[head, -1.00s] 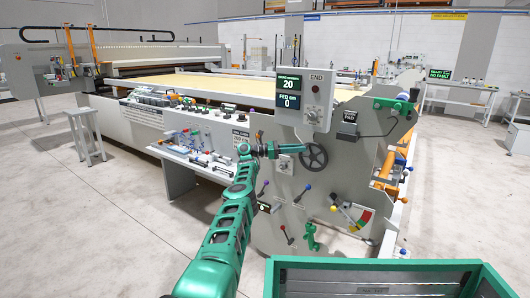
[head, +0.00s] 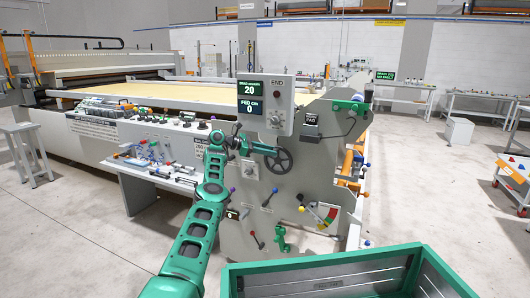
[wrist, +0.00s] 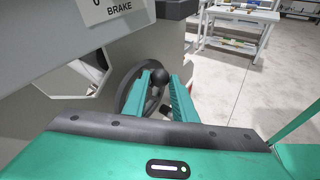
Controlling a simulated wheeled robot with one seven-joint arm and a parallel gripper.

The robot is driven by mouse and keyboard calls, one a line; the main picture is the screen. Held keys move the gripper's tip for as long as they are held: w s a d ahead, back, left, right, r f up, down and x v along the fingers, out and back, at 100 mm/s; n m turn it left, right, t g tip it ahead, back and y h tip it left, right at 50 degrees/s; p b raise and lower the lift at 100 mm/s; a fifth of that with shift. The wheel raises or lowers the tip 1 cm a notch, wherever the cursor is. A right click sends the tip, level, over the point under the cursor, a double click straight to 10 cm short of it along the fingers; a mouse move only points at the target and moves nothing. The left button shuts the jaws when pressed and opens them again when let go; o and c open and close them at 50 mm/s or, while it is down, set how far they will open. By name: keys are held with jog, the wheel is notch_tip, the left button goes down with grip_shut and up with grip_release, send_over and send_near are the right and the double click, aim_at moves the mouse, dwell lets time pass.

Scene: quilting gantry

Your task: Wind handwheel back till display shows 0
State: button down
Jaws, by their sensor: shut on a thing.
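The handwheel (head: 284,162) is a dark spoked wheel on the grey end panel, below the display box. The upper display (head: 250,90) reads 20, and the lower one (head: 252,107), marked FED, reads 0. My gripper (head: 275,152) is at the upper left of the wheel. In the wrist view, the two green fingers stand either side of the wheel's dark round knob (wrist: 160,76) and are shut on it. The handwheel's rim (wrist: 127,88) shows left of the fingers; much of the wheel is hidden behind them.
A green-rimmed bin (head: 330,267) stands in front of the panel. A BRAKE plate (wrist: 108,10) is close above in the wrist view.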

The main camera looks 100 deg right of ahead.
jog(key=shift+s+a, duration=0.15)
jog(key=shift+s, duration=0.2)
jog(key=c, duration=1.5)
grip_release()
jog(key=shift+o, duration=0.2)
jog(key=shift+w, duration=0.1)
jog(key=v, duration=1.1)
jog(key=shift+f, duration=0.1)
